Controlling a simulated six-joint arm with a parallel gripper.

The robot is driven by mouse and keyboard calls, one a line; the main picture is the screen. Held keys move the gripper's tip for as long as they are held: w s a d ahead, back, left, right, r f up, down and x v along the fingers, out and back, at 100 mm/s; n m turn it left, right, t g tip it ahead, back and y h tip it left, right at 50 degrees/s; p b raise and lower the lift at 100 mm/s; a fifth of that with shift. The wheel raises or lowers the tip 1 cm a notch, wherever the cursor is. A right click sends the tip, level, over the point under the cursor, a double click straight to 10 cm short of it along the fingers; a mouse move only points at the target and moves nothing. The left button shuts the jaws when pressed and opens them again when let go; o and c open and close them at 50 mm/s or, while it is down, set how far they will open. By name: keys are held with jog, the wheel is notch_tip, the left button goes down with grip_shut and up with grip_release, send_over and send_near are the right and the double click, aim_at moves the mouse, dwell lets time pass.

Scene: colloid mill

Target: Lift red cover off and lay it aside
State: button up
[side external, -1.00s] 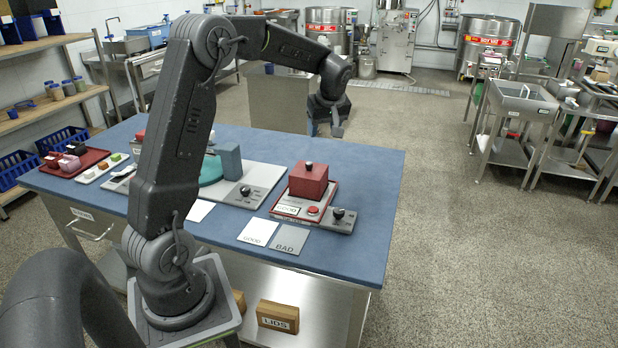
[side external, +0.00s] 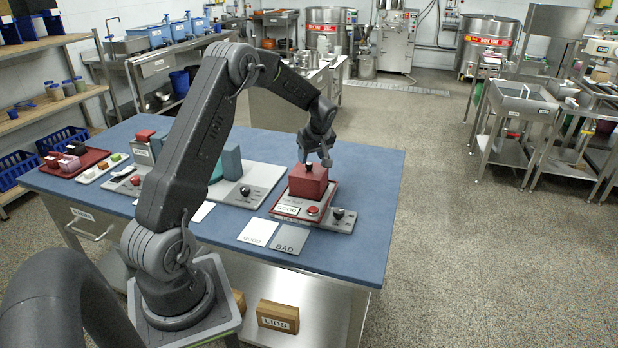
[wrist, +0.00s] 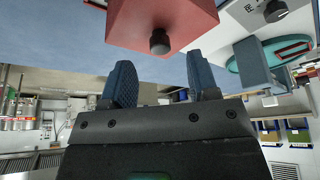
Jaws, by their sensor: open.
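The red cover (side external: 307,182) is a box-shaped lid with a dark knob on top. It sits on a grey and red base unit (side external: 290,208) at the right part of the blue table. My gripper (side external: 318,162) is just above the cover, pointing down, with its fingers near the knob. In the wrist view the red cover (wrist: 160,20) and its black knob (wrist: 160,42) show beyond the fingertips. My gripper (wrist: 162,82) is open there, with nothing between its two blue-grey fingers. The knob appears apart from the fingers.
A grey control block with a black knob (side external: 338,214) adjoins the base at right. White GOOD (side external: 258,232) and grey BAD (side external: 290,239) cards lie in front. A grey unit with a blue-grey block (side external: 232,162) stands left. The blue table is clear at the right edge (side external: 380,190).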

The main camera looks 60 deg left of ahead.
aim_at(309, 163)
jog(key=shift+x, duration=1.55)
grip_shut()
